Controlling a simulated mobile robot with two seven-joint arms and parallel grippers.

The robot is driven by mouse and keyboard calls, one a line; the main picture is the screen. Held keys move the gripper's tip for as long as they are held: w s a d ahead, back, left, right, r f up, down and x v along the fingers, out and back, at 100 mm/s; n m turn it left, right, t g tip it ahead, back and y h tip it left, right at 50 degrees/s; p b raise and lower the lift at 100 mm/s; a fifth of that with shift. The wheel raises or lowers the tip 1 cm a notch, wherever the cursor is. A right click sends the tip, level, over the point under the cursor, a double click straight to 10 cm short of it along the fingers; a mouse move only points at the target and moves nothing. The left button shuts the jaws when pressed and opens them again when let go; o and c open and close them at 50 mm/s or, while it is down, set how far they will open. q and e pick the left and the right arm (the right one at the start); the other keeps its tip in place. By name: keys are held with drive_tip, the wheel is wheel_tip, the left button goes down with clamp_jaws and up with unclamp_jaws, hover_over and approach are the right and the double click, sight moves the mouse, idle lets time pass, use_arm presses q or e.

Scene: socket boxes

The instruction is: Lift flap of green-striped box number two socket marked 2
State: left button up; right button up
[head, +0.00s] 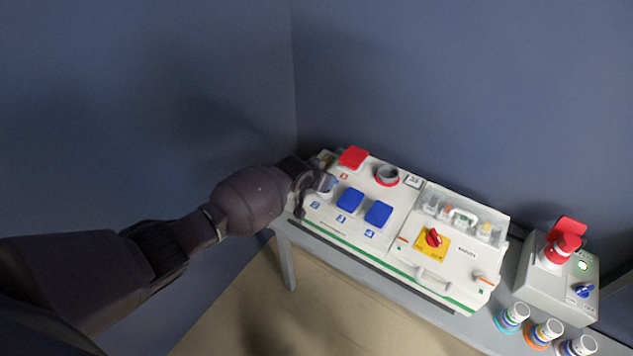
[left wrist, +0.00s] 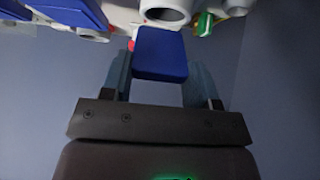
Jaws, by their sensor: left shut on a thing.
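The white green-striped box (head: 403,206) sits on a grey bench in the head view. My left gripper (head: 323,183) is at its left end, over the socket above the mark 2 (head: 315,205), and largely hides that socket. In the left wrist view my left gripper (left wrist: 160,62) is shut on a blue flap (left wrist: 160,52), with one finger on each side of it. A round grey socket mouth (left wrist: 168,12) shows just beyond the flap. How far the flap is raised is hard to tell. My right gripper is in neither view.
Two blue flaps, marked 3 (head: 350,200) and 4 (head: 378,214), lie close right of my gripper. A red flap (head: 353,157) and an open grey socket (head: 387,175) are behind. A grey box with a red plug (head: 563,246) and several ringed plugs (head: 543,332) stand at right.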

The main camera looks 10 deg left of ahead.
use_arm(q)
drive_tip(key=shift+w+d+r+g+y, duration=0.25)
drive_tip(key=shift+w+r+g, duration=0.2)
drive_tip(key=shift+g, duration=0.35)
drive_tip(key=shift+w+d+r+g+y+b, duration=0.15)
drive_tip(key=shift+w+g+y+b, duration=0.15)
drive_tip(key=shift+g, duration=0.3)
drive_tip(key=shift+w+d+g+y+b, duration=0.15)
drive_tip(key=shift+w+g, duration=0.25)
drive_tip(key=shift+g, duration=0.2)
drive_tip(key=shift+w+r+g, duration=0.15)
drive_tip(key=shift+w+g, duration=0.1)
drive_tip(key=shift+g, duration=0.25)
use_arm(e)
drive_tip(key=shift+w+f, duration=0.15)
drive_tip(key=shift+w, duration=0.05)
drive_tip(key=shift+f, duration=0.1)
use_arm(q)
drive_tip(key=o, duration=1.2)
drive_tip(key=shift+o, duration=0.2)
drive_tip(key=shift+r, duration=0.1)
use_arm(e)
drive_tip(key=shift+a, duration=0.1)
